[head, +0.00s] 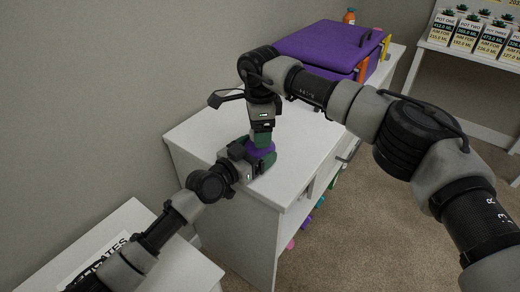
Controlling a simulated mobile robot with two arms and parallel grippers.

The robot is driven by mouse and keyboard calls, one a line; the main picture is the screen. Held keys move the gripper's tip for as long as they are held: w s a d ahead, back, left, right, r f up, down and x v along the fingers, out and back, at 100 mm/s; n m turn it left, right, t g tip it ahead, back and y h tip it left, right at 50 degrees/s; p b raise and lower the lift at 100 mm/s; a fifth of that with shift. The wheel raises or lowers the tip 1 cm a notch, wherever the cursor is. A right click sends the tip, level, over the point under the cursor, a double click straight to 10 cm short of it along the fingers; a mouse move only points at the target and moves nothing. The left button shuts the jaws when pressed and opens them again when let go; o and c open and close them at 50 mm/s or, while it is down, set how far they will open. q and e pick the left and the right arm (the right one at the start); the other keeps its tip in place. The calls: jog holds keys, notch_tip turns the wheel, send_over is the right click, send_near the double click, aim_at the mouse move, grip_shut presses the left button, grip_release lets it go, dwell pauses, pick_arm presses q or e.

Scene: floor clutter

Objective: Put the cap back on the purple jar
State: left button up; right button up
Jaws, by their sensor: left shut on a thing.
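The purple jar (261,150) stands on the white cabinet top, mostly covered by my grippers. My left gripper (256,154) reaches in from the lower left and is shut on the jar, with dark green parts on either side of the purple. My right gripper (262,137) points straight down from above, right over the jar. Its fingertips are small and overlap the jar, so I cannot tell whether they are open or shut. I cannot make out the cap; the jar's top is hidden.
The white cabinet (205,135) has free top around the jar. A purple case (325,45) lies at its far end, with an orange bottle (349,16) behind. A white table with a lettered sheet (95,262) is at lower left. Small coloured items sit on the cabinet's lower shelf.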

jog(key=c, duration=0.9)
jog(key=m, duration=0.5)
jog(key=shift+m, duration=0.4)
jog(key=m, duration=0.5)
jog(key=shift+m, duration=0.3)
jog(key=o, duration=1.1)
notch_tip(320, 180, up, 12)
pick_arm(q)
jog(key=o, duration=1.6)
